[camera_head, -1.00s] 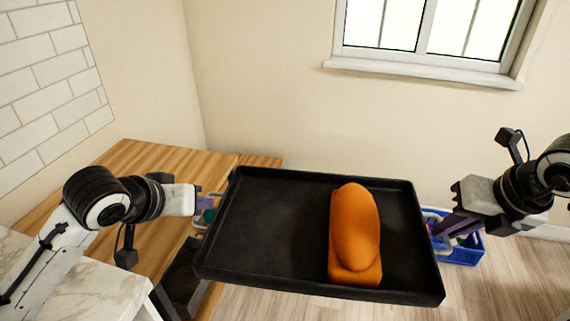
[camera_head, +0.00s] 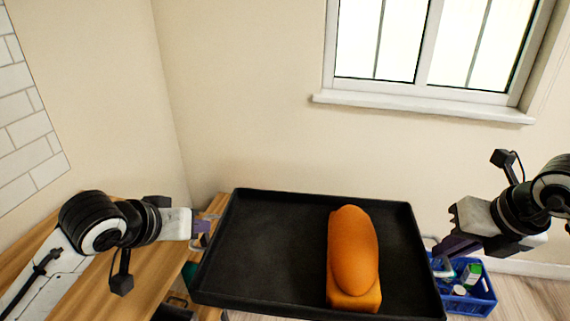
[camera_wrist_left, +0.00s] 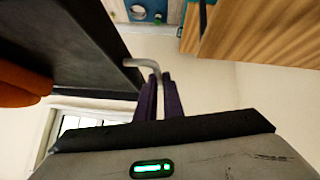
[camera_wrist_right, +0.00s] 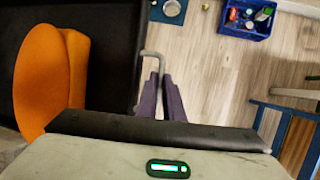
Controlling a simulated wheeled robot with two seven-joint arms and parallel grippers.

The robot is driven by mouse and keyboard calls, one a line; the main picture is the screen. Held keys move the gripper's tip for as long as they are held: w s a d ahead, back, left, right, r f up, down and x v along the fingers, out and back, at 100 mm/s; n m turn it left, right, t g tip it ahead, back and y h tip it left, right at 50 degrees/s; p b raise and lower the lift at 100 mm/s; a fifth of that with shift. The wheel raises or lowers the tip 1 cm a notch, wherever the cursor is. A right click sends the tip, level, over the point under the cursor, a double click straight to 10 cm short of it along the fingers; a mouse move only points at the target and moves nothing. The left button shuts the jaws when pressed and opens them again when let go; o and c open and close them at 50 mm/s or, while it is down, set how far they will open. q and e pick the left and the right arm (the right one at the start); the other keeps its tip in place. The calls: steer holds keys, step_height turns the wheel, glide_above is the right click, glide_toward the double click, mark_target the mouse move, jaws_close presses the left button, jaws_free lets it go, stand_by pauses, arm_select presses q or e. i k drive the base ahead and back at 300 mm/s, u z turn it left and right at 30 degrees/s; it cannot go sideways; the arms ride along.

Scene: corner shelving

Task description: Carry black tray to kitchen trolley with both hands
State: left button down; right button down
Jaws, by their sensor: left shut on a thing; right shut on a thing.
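The black tray (camera_head: 270,245) is held up between my two arms in the head view, with an orange loaf-shaped thing (camera_head: 353,255) on its right half. My left gripper (camera_head: 203,228) is at the tray's left side. In the left wrist view its purple fingers (camera_wrist_left: 160,92) are shut on the tray's metal handle (camera_wrist_left: 140,64). My right gripper (camera_head: 440,247) is at the tray's right side. In the right wrist view its fingers (camera_wrist_right: 161,92) are shut on the other metal handle (camera_wrist_right: 150,54). I cannot make out a kitchen trolley.
A wooden counter (camera_head: 75,280) lies at the left, under my left arm. A blue crate (camera_head: 470,298) with several items stands on the floor at the right. A wall with a window (camera_head: 430,45) is ahead. The right wrist view shows blue-framed furniture (camera_wrist_right: 275,118).

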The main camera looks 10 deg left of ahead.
mark_target(114, 262)
steer(key=i, duration=1.65)
steer(key=u, duration=2.85)
